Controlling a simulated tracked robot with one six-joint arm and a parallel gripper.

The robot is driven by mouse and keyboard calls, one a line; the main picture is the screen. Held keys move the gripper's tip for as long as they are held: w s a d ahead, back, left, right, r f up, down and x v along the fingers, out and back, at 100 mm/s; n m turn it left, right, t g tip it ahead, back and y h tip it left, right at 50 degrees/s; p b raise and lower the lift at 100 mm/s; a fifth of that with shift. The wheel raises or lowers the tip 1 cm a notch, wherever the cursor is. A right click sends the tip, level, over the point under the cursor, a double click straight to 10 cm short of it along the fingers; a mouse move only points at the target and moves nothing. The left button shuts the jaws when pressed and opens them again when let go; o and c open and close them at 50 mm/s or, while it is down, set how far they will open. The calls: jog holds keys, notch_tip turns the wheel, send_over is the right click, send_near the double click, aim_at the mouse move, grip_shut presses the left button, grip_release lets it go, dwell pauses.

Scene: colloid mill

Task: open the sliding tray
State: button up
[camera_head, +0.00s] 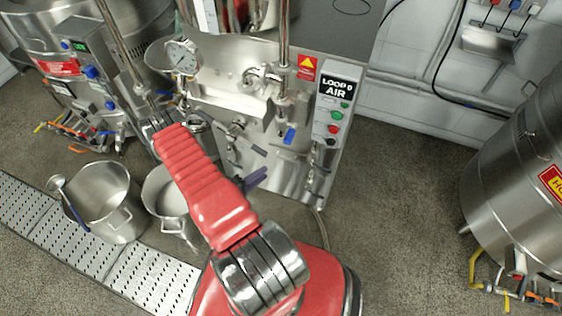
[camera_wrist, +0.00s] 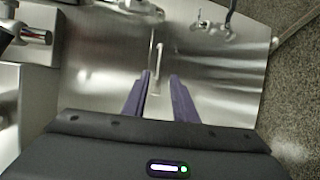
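In the wrist view, the two purple fingers of my gripper (camera_wrist: 160,75) are apart, with a visible gap between them. A thin upright metal handle (camera_wrist: 158,66) on a shiny steel face shows between and just beyond the fingertips, with space on both sides. I cannot make out the edges of the sliding tray, so I cannot tell for certain whether this handle belongs to it. In the head view, my purple gripper (camera_head: 257,179) is low in front of the steel machine (camera_head: 296,180), and my red arm hides part of the machine's lower left.
Steel pots (camera_head: 103,195) stand at left by a perforated floor strip (camera_head: 150,275). A large tank (camera_head: 520,170) is at right; floor between is clear.

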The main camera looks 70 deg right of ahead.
jog(key=x, duration=1.2)
jog(key=shift+c, duration=0.5)
grip_shut()
jog(key=shift+a+f, duration=0.1)
jog(key=shift+f, duration=0.05)
dwell(0.8)
